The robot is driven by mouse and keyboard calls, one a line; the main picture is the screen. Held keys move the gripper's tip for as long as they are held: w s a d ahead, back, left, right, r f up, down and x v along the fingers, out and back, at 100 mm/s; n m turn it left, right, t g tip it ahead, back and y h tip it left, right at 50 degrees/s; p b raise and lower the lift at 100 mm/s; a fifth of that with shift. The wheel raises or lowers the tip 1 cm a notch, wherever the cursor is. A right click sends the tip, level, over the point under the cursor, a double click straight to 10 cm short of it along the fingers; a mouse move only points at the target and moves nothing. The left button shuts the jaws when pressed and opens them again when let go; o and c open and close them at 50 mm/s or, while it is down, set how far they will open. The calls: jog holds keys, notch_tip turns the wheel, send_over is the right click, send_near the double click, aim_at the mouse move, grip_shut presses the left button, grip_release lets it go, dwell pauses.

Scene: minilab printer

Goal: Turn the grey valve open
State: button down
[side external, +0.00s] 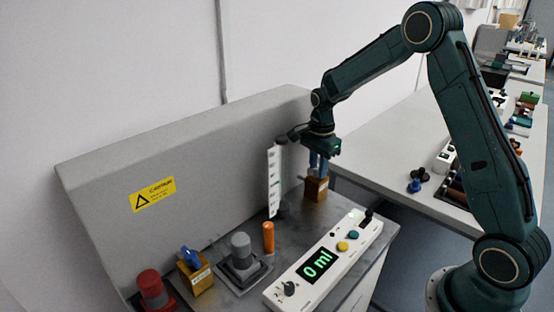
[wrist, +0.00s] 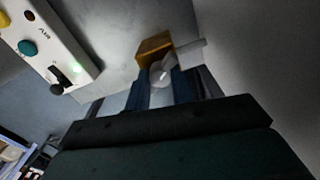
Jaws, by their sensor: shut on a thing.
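The grey valve shows in the wrist view as a pale grey handle (wrist: 160,73) on a small orange-brown block (wrist: 153,46). In the side view the block (side external: 316,190) stands at the back right of the bench, and the handle is hidden by my fingers. My gripper (side external: 318,170) points down onto it from above. In the wrist view the blue fingers of my gripper (wrist: 173,80) sit on either side of the handle and are shut on it. How far the handle is turned is hard to tell.
A white control panel (side external: 340,250) reads "0 ml". A white scale strip (side external: 274,182) stands left of my gripper. An orange cylinder (side external: 268,238), a grey knob (side external: 241,248), a blue-handled valve (side external: 192,262) and a red knob (side external: 150,285) line the bench. A grey housing (side external: 190,160) rises behind.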

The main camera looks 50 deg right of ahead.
jog(key=shift+m, duration=0.6)
jog(key=c, duration=1.2)
grip_release()
jog(key=shift+r, duration=0.15)
notch_tip(320, 180, up, 14)
jog(key=shift+f, duration=0.2)
